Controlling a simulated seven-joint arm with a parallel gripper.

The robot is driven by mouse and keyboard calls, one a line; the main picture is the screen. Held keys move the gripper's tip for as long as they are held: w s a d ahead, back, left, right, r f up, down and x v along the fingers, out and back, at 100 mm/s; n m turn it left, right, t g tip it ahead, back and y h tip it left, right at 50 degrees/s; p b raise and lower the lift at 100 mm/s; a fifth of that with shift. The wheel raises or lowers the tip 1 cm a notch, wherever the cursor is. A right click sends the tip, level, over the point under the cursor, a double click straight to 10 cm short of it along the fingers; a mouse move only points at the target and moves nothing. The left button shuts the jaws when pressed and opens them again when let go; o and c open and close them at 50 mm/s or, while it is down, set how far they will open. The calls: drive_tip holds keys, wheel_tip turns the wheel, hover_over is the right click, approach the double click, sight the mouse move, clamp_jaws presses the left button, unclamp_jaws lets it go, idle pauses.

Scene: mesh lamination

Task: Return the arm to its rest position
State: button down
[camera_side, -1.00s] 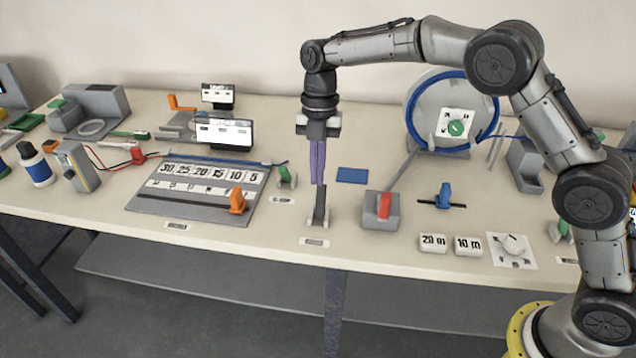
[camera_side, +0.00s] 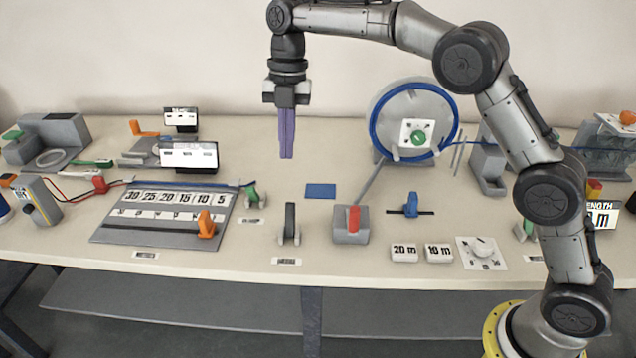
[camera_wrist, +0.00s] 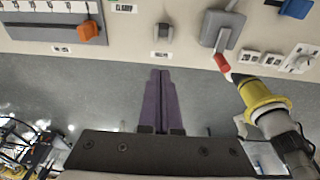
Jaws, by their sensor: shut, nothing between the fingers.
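My gripper (camera_side: 287,154) hangs pointing down above the middle of the bench in the side view, its purple fingers together and empty. It is clear of the bench top, above and behind a dark upright lever (camera_side: 289,222). In the wrist view my gripper (camera_wrist: 161,75) shows its two purple fingers side by side, with the floor and the bench's front edge beyond them. My arm reaches in from the right with its elbow raised.
A numbered board (camera_side: 160,212) with an orange lever (camera_side: 206,224) lies left. A grey block with a red handle (camera_side: 353,219), a blue lever (camera_side: 411,205) and a blue-rimmed reel (camera_side: 372,128) stand right. A blue patch (camera_side: 320,190) lies on the bench. Air around the gripper is free.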

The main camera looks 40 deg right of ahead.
drive_tip(key=s+d+r+m+t, duration=0.2)
drive_tip(key=s+d+r+m, duration=0.15)
drive_tip(key=s+r, duration=0.45)
drive_tip(key=s+d+r+m+t, duration=0.25)
drive_tip(key=s+d+r, duration=0.3)
drive_tip(key=s, duration=0.45)
drive_tip(key=s+d+f+m+t+h, duration=0.1)
drive_tip(key=s+d+f+m, duration=0.1)
drive_tip(key=s+f+m, duration=0.4)
drive_tip(key=s+d+f+m+t, duration=0.1)
drive_tip(key=s+f+m, duration=0.6)
drive_tip(key=s+m, duration=0.3)
drive_tip(key=shift+d+m+h, duration=0.35)
drive_tip(key=shift+m+h, duration=0.05)
drive_tip(key=shift+m, duration=2)
